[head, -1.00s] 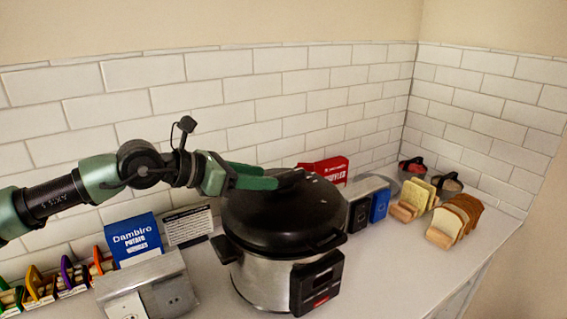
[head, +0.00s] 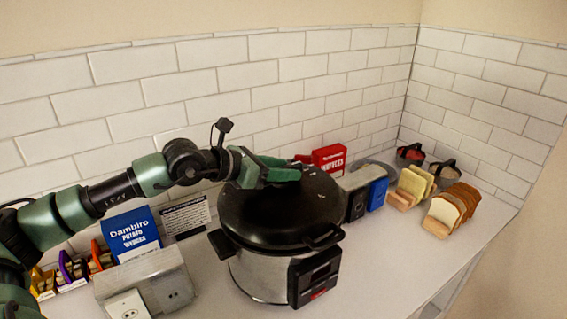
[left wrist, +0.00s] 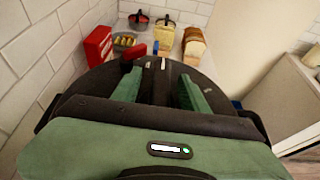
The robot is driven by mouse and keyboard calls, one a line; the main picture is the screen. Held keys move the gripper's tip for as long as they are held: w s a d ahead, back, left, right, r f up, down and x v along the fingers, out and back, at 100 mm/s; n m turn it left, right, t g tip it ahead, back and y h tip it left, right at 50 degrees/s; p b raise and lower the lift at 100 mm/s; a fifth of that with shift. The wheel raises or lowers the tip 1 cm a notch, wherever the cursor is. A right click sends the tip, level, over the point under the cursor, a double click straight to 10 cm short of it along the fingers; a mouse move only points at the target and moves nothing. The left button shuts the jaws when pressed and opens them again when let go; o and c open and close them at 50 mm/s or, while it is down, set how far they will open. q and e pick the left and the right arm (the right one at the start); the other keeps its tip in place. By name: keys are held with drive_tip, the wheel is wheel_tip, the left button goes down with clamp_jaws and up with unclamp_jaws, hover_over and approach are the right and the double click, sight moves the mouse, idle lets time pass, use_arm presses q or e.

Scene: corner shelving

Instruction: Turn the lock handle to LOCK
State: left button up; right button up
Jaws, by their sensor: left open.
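A pressure cooker (head: 262,272) with a steel body and a black lid (head: 290,225) stands on the counter. My left gripper (head: 284,170) is over the far part of the lid, coming from the left. In the left wrist view its two green fingers (left wrist: 162,84) are apart, with a dark raised bar (left wrist: 162,78), seemingly the lock handle, between them. I cannot tell whether the fingers touch it. White marks and a red piece (left wrist: 133,52) show just beyond the bar. The LOCK lettering is not readable. My right gripper is not in view.
A blue Dambiro box (head: 131,236) and a grey outlet block (head: 150,280) stand left of the cooker. A red box (head: 330,157), a toaster-like block (head: 357,196) and bread slices (head: 453,208) stand on the right. The tiled wall is close behind. The front counter is clear.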

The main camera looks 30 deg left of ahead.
use_arm(q)
drive_tip(key=shift+d, duration=0.1)
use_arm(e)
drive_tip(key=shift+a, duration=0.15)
use_arm(q)
clamp_jaws()
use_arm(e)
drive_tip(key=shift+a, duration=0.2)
